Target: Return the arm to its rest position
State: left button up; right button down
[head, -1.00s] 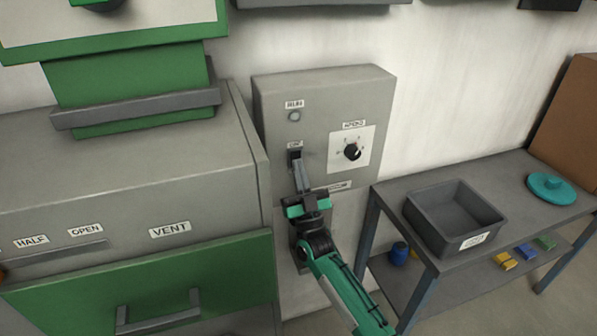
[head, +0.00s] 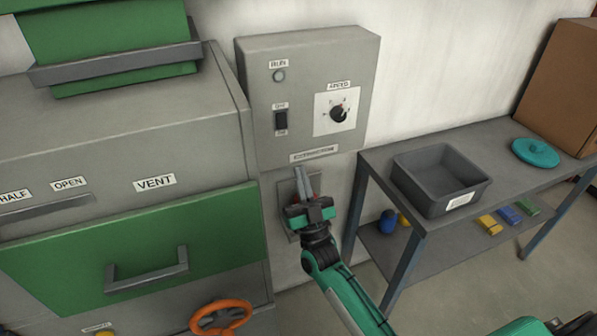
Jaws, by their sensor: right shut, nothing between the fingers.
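My right gripper (head: 302,182) is shut and empty. It is just below the grey control box (head: 262,105), in front of a small grey wall plate (head: 284,190) that it partly hides. My right arm (head: 345,295) reaches up to it from the lower right. The control box carries a dark rocker switch (head: 281,121), a round lamp (head: 279,76) and a black knob (head: 338,114) on a white dial. The gripper is apart from the switch and the knob. My left gripper is not in view.
A grey and green oven with a VENT label (head: 155,183), a drawer handle (head: 146,280) and an orange handwheel (head: 221,318) is at the left. A table at the right holds a grey bin (head: 420,190), a teal lid (head: 536,152) and a cardboard box (head: 562,85).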

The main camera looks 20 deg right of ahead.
jog(key=shift+s+r, duration=0.1)
dwell(0.3)
notch_tip(320, 180, down, 35)
jog(key=s+n+g+y, duration=0.2)
jog(key=g, duration=0.8)
jog(key=s+d+f+g+h, duration=0.1)
jog(key=s+f+g, duration=0.3)
jog(key=s+f, duration=0.5)
jog(key=s+d+f+g, duration=0.1)
jog(key=s+f+g, duration=0.3)
jog(key=f, duration=0.8)
jog(key=s+d+f+g, duration=0.1)
jog(key=s+f+g, duration=0.2)
jog(key=s, duration=0.9)
jog(key=s+d+f+g+h, duration=0.1)
jog(key=s+d+f+g, duration=0.1)
jog(key=s+f, duration=0.6)
jog(key=s+d+f+g+h, duration=0.1)
jog(key=s+f+g, duration=0.3)
jog(key=s, duration=1.2)
jog(key=shift+d+f, duration=0.55)
jog(key=shift+f, duration=0.2)
